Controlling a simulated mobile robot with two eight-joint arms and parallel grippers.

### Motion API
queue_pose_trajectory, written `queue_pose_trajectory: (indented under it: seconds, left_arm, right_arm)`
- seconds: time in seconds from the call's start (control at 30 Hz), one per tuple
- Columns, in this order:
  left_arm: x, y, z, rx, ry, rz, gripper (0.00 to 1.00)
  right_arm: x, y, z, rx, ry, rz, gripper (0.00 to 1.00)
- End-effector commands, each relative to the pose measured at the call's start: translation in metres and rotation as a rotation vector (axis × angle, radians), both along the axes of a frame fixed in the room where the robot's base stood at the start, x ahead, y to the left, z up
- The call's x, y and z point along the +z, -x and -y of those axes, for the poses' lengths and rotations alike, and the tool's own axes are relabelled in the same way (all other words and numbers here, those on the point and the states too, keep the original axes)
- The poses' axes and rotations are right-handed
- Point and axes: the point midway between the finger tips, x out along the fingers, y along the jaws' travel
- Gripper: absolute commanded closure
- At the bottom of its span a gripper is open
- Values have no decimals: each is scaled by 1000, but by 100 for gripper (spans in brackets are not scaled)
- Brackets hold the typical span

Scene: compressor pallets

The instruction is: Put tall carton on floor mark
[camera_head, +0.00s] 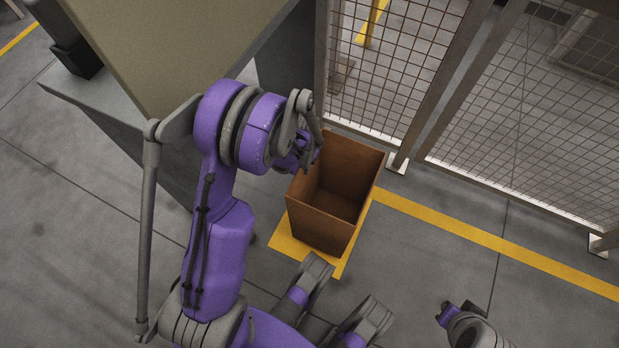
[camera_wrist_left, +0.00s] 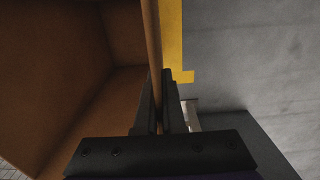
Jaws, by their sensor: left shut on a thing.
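The tall carton (camera_head: 335,185) is a brown, open-topped box, upright over the yellow floor mark (camera_head: 285,248) beside the mesh fence. Yellow shows past its left and front sides; the rest of the mark is hidden. I cannot tell whether its base touches the floor. My left gripper (camera_head: 313,150) is at its upper back-left rim. In the left wrist view the fingers (camera_wrist_left: 158,105) are shut on one thin wall of the carton (camera_wrist_left: 60,60), with the mark (camera_wrist_left: 172,40) beyond it. Parts of my right arm show at the bottom right, but its jaws do not.
A mesh fence (camera_head: 400,70) with posts stands behind and right of the carton. A yellow floor line (camera_head: 500,245) runs right from the mark. A large beige-topped block (camera_head: 170,50) on a grey base fills the upper left. Grey floor in front and right is clear.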

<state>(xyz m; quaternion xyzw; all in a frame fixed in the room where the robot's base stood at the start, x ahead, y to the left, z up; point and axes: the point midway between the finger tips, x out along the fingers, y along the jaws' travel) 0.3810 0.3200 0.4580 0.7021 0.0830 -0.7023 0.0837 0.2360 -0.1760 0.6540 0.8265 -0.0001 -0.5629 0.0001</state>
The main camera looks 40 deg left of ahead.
Motion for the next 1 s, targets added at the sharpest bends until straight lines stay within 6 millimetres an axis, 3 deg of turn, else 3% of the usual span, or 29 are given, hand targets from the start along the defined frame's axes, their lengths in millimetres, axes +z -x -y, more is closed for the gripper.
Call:
queue_pose_trajectory:
  seconds: [0.4, 0.77, 0.8, 0.93, 1.0]
  left_arm:
    - [-45, 0, 0, 0, 0, 0, 100]
    - [-49, 0, 0, 0, 0, 0, 100]
    - [-49, 0, 0, 0, 0, 0, 90]
    - [-48, 0, 0, 0, 0, 0, 67]
    - [-48, 0, 0, 0, 0, 0, 64]
  right_arm:
    - [-12, -2, 0, 0, 0, 0, 100]
    - [-14, -3, 0, 0, 0, 0, 100]
    - [-14, -3, 0, 0, 0, 0, 100]
    - [-14, -3, 0, 0, 0, 0, 100]
    - [-14, -3, 0, 0, 0, 0, 100]
